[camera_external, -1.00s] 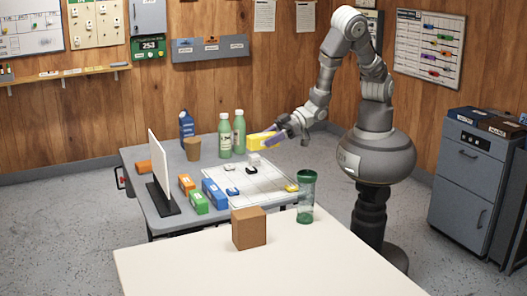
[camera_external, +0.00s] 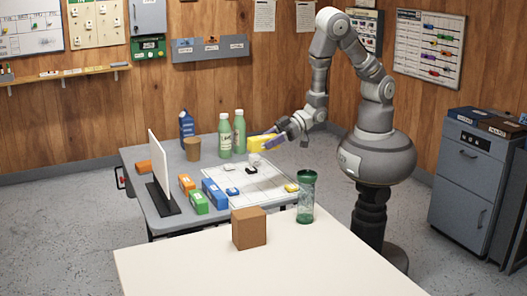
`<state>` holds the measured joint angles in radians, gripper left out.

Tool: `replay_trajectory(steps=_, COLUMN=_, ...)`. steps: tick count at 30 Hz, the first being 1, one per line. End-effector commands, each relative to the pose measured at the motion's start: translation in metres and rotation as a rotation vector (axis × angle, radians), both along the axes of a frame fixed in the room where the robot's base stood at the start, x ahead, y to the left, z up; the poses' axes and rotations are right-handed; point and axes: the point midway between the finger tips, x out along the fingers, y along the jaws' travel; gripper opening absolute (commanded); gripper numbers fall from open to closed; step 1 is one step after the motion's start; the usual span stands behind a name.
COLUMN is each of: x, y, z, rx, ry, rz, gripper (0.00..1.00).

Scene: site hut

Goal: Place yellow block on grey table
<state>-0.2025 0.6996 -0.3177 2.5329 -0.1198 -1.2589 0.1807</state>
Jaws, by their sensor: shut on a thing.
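The yellow block (camera_external: 261,144) is held in my gripper (camera_external: 274,142), which is shut on it. The block is above the back right part of the grey table (camera_external: 155,207), to the right of two green bottles. Whether its underside touches anything below cannot be told from this view. A small white piece (camera_external: 255,160) on the table shows just under the block. My fingers hide part of the block's right end.
Green bottles (camera_external: 239,134), a brown cup (camera_external: 192,149), a blue bottle (camera_external: 186,125), a white upright panel (camera_external: 160,162) and coloured blocks (camera_external: 215,193) crowd the grey table. A cream table (camera_external: 190,268) in front bears a brown box (camera_external: 249,228) and a green tumbler (camera_external: 306,197).

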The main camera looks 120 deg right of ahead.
Motion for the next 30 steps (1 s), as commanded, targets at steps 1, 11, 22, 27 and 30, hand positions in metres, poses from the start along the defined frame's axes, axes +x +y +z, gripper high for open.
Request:
replay_trajectory(steps=1, x=-0.002, y=-0.019, z=-0.019, rx=-0.007, ry=0.01, rz=-0.01, gripper=0.07)
replay_trajectory(steps=11, x=-0.03, y=-0.088, z=-0.094, rx=0.02, ry=0.004, rz=-0.007, gripper=0.07)
replay_trajectory(steps=22, x=-0.034, y=-0.092, z=-0.15, rx=0.027, ry=-0.001, rz=-0.005, gripper=0.07)
replay_trajectory(steps=27, x=-0.034, y=-0.092, z=-0.177, rx=0.027, ry=-0.001, rz=-0.006, gripper=0.07)
replay_trajectory(steps=30, x=-0.033, y=-0.092, z=-0.178, rx=0.027, ry=-0.002, rz=-0.006, gripper=0.07)
